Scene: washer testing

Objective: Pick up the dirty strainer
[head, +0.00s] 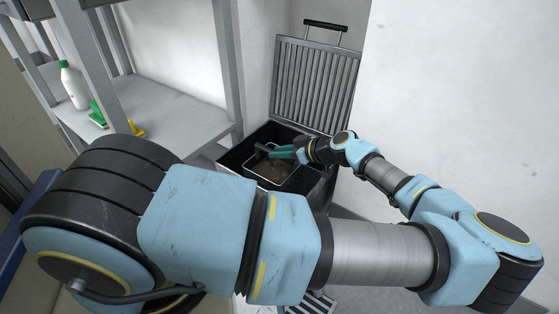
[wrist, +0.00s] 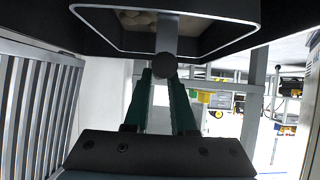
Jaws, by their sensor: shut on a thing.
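The dirty strainer (head: 262,178) is a dark, rectangular basket with a pale rim and brownish contents, in the head view inside a black open-topped bin (head: 232,164). In the wrist view its dark body and pale rim (wrist: 105,42) fill the top, with lumpy matter (wrist: 135,19) inside. A grey bar with a round end (wrist: 166,66) runs from it to my fingertips. My gripper (head: 273,153) has green fingers and reaches in from the right, shut on this bar; its fingers also show in the wrist view (wrist: 164,80). Whether the strainer touches the bin floor is hidden.
A ribbed metal lid (head: 315,85) stands raised behind the bin, near white walls. A grey shelf (head: 165,108) at left holds a white bottle (head: 74,86) with a green cap, a green item (head: 97,115) and a yellow item (head: 136,129). My arm covers much of the foreground.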

